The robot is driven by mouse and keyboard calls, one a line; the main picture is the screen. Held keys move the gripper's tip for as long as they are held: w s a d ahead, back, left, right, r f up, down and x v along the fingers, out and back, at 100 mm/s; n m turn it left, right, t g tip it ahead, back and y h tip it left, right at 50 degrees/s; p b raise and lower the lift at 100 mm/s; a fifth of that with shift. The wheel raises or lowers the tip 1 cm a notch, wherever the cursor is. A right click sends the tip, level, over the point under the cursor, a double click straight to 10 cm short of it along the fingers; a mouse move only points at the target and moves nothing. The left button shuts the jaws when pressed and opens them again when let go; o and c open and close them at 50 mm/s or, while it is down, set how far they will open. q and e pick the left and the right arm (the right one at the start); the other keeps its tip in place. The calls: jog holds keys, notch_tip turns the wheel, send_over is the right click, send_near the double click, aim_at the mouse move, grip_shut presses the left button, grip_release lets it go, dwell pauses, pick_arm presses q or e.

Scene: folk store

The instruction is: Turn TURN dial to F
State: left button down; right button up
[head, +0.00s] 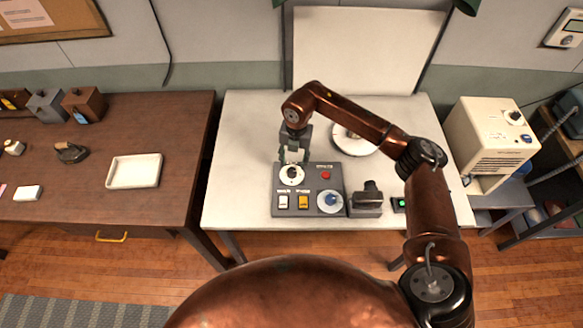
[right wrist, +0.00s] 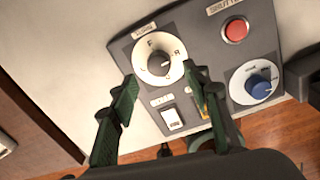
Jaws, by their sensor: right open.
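The TURN dial (head: 292,174) is a white round plate with a dark centre on the upper left of a grey control panel (head: 335,180). In the right wrist view the dial (right wrist: 160,58) has letters around its rim, one of them an F near its upper left. I cannot tell surely which letter it points to. My right gripper (head: 293,156) is just above the dial in the head view. In the right wrist view its fingers (right wrist: 159,73) are open, one on each side of the dial, with nothing held between them. My left gripper is not in view.
The panel also has a red button (head: 326,175), a blue dial (head: 330,201), a white switch (head: 283,201) and a yellow switch (head: 303,202). A dark device (head: 367,202) stands right of the panel. The white table (head: 240,150) is clear on the left.

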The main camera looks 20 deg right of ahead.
aim_at(292, 171)
jog(key=shift+a+f, duration=0.15)
jog(key=shift+f, duration=2.5)
jog(key=shift+c, duration=0.6)
jog(key=c, duration=1)
jog(key=shift+c, duration=0.2)
